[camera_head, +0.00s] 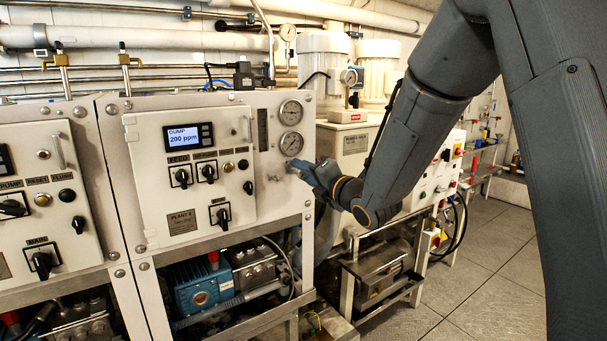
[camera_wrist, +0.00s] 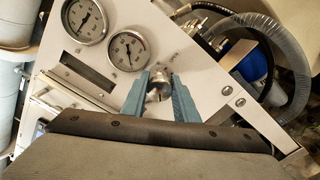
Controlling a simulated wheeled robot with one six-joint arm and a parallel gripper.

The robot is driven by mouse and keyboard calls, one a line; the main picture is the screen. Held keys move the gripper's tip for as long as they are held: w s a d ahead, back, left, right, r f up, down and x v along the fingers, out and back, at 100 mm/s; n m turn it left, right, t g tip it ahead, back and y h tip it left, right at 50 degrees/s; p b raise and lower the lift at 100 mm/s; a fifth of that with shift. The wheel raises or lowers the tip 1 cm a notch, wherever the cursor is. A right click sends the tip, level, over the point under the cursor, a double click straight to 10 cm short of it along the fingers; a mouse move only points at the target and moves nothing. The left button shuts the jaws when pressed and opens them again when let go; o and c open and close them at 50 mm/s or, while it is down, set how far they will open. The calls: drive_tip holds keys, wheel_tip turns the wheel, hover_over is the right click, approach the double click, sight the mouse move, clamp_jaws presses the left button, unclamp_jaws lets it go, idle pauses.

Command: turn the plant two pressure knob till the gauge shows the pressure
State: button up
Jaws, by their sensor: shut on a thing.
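The plant two panel (camera_head: 184,222) carries a lit display (camera_head: 187,137) reading "DUMP 200 ppm". Two round gauges sit at its upper right, an upper gauge (camera_head: 291,109) and a lower gauge (camera_head: 291,143). Both also show in the wrist view, one at the left (camera_wrist: 85,20) and one nearer my gripper (camera_wrist: 127,51); their readings are too small to tell. My gripper (camera_head: 297,168) is at the panel just below the lower gauge. In the wrist view its blue fingers (camera_wrist: 160,88) are shut on a silvery metal knob (camera_wrist: 158,86), one finger on each side. The head view mostly hides the knob.
A blue pump (camera_head: 203,289) sits below. Hoses (camera_wrist: 285,62) run beyond the panel edge. The tiled floor (camera_head: 480,290) at right is clear.

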drive_tip(key=m+b, duration=0.2)
drive_tip(key=m, duration=0.2)
drive_tip(key=shift+f+b, duration=0.15)
drive_tip(key=shift+b, duration=0.2)
drive_tip(key=m+b, duration=0.1)
drive_tip(key=m, duration=0.3)
drive_tip(key=shift+m+b, duration=0.3)
drive_tip(key=shift+b, duration=0.1)
drive_tip(key=m, duration=0.3)
drive_tip(key=shift+m+b, duration=0.3)
drive_tip(key=m, duration=0.8)
drive_tip(key=shift+s+p, duration=0.1)
drive_tip(key=shift+p, duration=0.3)
drive_tip(key=m+p, duration=0.1)
drive_tip(key=m, duration=0.3)
drive_tip(key=shift+a+m, duration=0.1)
drive_tip(key=shift+m, duration=0.2)
drive_tip(key=m+p, duration=0.2)
drive_tip(key=m, duration=0.2)
drive_tip(key=shift+m, duration=0.3)
drive_tip(key=shift+a+m+p, duration=0.1)
drive_tip(key=shift+m+p, duration=0.55)
drive_tip(key=shift+m, duration=1.15)
